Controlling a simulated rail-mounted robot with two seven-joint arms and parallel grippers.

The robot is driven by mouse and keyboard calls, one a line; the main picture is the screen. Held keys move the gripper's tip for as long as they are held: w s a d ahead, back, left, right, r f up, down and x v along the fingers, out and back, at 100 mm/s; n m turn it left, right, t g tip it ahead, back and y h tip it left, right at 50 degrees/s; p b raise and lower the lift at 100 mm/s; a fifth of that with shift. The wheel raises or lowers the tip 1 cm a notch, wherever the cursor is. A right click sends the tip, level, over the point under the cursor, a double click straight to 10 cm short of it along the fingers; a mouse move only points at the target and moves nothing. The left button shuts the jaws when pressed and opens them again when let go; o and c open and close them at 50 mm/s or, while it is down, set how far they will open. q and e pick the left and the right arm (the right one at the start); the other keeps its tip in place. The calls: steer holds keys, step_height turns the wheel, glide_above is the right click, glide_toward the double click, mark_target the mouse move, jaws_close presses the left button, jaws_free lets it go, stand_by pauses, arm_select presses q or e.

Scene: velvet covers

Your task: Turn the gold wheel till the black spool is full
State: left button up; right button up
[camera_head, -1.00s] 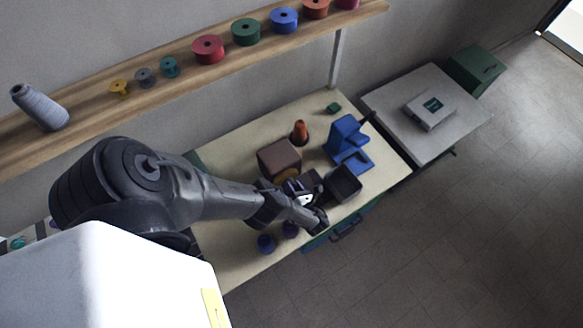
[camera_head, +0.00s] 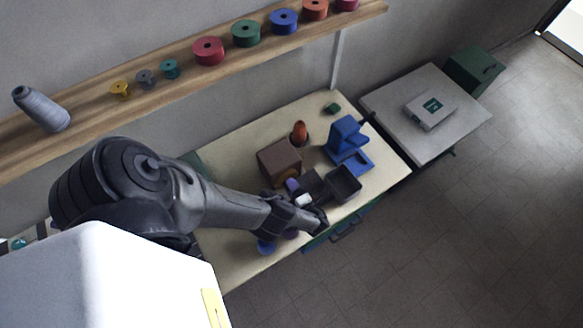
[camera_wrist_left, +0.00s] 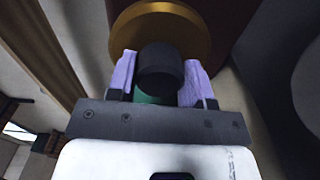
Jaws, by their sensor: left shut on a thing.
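The gold wheel (camera_head: 285,181) is on the front of a brown box (camera_head: 278,160) on the table. In the left wrist view the gold wheel (camera_wrist_left: 165,30) fills the top, with a dark round knob (camera_wrist_left: 160,66) in front of it. My left gripper (camera_head: 294,188) is at the wheel. In the left wrist view its purple-padded fingers (camera_wrist_left: 159,80) stand either side of the knob, shut on it. A green piece shows below the knob, partly hidden. I cannot pick out the black spool for sure. My right gripper is not in view.
A dark open tray (camera_head: 344,184) and a blue stand (camera_head: 348,146) are right of the box. An orange-red cone (camera_head: 299,132) stands behind it. Small purple-blue spools (camera_head: 266,247) lie near the front edge. A shelf (camera_head: 60,145) above holds several coloured spools.

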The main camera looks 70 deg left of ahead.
arm_select(q)
steer(key=shift+m, duration=2)
steer(key=o, duration=0.8)
steer(key=shift+o, duration=0.6)
steer(key=shift+d, duration=0.1)
steer(key=d+b, duration=0.1)
steer(key=d, duration=0.3)
steer(key=w+d+b, duration=0.1)
steer(key=d, duration=0.4)
steer(key=w+d+b, duration=0.1)
steer(key=d, duration=0.3)
steer(key=shift+d, duration=0.3)
